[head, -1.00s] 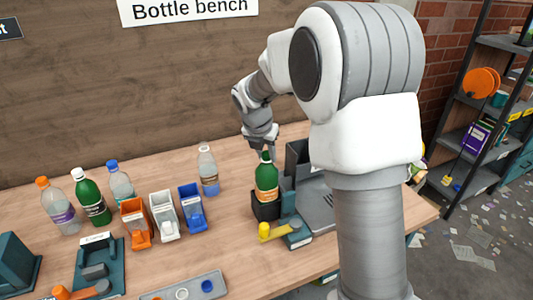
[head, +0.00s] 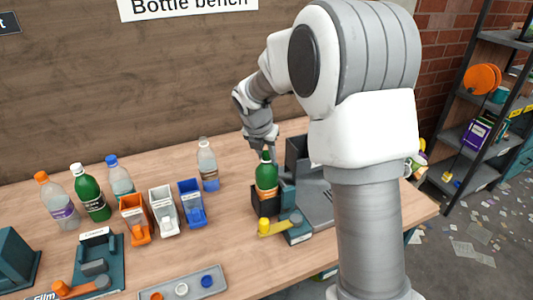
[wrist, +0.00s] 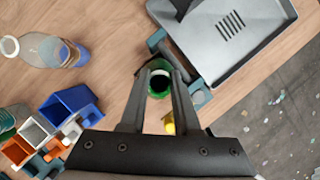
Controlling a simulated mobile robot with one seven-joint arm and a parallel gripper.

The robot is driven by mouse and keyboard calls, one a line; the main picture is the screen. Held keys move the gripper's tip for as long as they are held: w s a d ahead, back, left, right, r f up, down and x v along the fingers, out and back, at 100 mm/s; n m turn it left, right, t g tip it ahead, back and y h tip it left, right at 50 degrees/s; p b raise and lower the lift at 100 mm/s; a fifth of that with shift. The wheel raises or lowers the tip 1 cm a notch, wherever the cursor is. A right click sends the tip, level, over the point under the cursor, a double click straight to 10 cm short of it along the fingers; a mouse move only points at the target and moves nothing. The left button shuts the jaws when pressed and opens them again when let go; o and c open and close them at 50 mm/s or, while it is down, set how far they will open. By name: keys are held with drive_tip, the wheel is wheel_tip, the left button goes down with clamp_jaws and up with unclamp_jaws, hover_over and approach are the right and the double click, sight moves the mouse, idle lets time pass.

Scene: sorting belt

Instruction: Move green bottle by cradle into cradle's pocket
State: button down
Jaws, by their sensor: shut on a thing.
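The green bottle (head: 266,177) with an orange label stands upright in the head view. Its lower part is inside the dark pocket of the cradle (head: 265,202), whose front wall hides the base. My gripper (head: 264,152) is above it, shut on the bottle's neck. In the wrist view the bottle (wrist: 160,82) is seen from above, between the two fingers of my gripper (wrist: 160,75). Whether the bottle's base touches the pocket floor is hidden.
A yellow lever (head: 273,226) sits in front of the cradle. A grey tray (wrist: 230,40) is beside it. Left stand a clear bottle (head: 208,165), blue, white and orange bins (head: 136,222), and several other bottles. A cap tray (head: 185,285) lies at the front.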

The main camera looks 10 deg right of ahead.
drive_tip(key=c, duration=0.6)
unclamp_jaws()
drive_tip(key=shift+o, duration=0.2)
drive_tip(key=p+v, duration=0.2)
drive_tip(key=v, duration=1.5)
drive_tip(key=s+d+f+m+t+y, duration=0.1)
drive_tip(key=s+d+m, duration=0.1)
drive_tip(key=s+m, duration=1.1)
drive_tip(key=s+d+f+m+y, duration=0.1)
drive_tip(key=s+m, duration=1.3)
drive_tip(key=m, duration=0.2)
drive_tip(key=shift+d+t+y, duration=0.3)
drive_tip(key=shift+d+t, duration=0.1)
